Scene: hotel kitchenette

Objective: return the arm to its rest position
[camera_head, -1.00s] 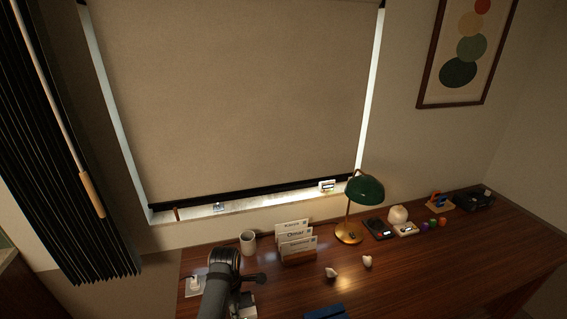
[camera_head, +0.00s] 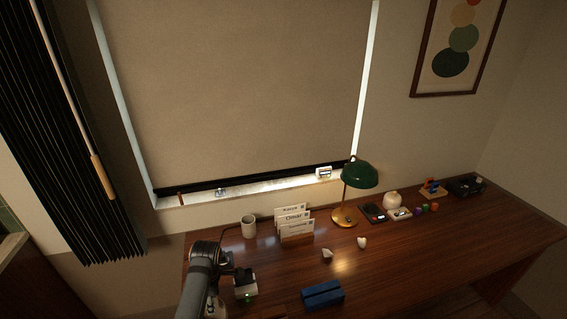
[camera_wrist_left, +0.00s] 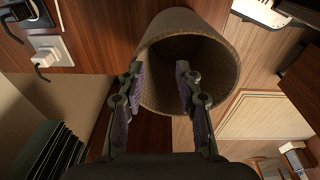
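My left arm (camera_head: 197,285) rises from the bottom edge at the left end of the desk in the head view. Its dark wrist end is bent, and its fingertips cannot be made out there. In the left wrist view my left gripper (camera_wrist_left: 160,88) is open, its two padded fingers apart with nothing held. A tan woven bin (camera_wrist_left: 208,32) shows beyond the fingers, its open mouth facing the camera. I cannot tell how far the fingers are from it. My right gripper is in neither view.
On the desk (camera_head: 405,262) stand a white mug (camera_head: 249,226), a card holder (camera_head: 297,239) and a green lamp (camera_head: 360,174). A blue object (camera_head: 323,294) lies at the front. A white plug (camera_wrist_left: 46,58) shows in the wrist view.

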